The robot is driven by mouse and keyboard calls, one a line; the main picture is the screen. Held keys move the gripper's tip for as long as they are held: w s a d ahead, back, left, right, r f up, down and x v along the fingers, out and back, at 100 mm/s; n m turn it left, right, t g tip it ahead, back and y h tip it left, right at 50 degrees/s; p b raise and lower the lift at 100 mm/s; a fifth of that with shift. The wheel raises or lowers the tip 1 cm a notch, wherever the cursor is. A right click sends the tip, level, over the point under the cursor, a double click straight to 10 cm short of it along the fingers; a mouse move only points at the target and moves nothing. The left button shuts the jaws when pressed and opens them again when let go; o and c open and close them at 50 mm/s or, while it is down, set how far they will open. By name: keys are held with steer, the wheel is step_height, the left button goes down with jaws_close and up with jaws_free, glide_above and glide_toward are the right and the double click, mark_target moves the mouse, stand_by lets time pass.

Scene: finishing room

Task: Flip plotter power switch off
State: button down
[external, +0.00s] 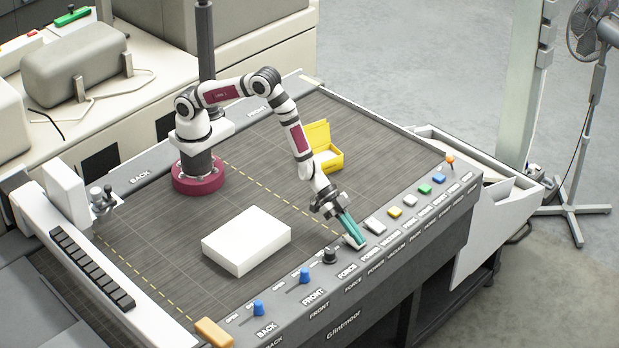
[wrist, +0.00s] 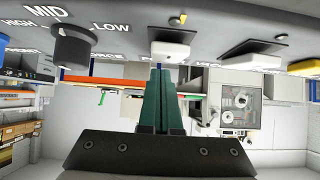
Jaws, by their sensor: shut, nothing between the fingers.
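My gripper (external: 355,239) has teal fingers that are closed together, with nothing held. It points down at the plotter's front control panel (external: 283,318). The white power rocker switch (external: 361,246) is right at the fingertips and partly hidden by them in the external view.
A dark force knob (external: 330,256) stands close to the left. Coloured buttons, including a yellow one (external: 395,212), line the panel to the right. A white block (external: 247,240) and a yellow open box (external: 323,150) lie on the plotter bed. Blue sliders (external: 304,276) are further left.

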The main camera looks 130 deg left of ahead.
steer(key=shift+w+r, duration=0.1)
steer(key=shift+r, duration=0.3)
steer(key=r, duration=0.3)
steer(key=shift+w+r, duration=0.25)
steer(key=shift+r, duration=0.1)
steer(key=s+r, duration=0.6)
steer(key=r, duration=0.1)
steer(key=shift+r, duration=0.25)
steer(key=s+d+r+m+g, duration=0.2)
steer(key=s+g, duration=0.1)
steer(key=s, duration=0.9)
steer(key=s+d+r+m+g+y, duration=0.1)
steer(key=s+d+r+g, duration=0.2)
steer(key=s, duration=1)
steer(key=s+d+r+m+g, duration=0.2)
steer(key=s+g, duration=0.3)
steer(key=s, duration=0.8)
steer(key=shift+s+d+r+m+y, duration=0.2)
steer(key=shift+s+d+m+y, duration=0.1)
steer(key=shift+y, duration=0.1)
steer(key=shift+w, duration=0.1)
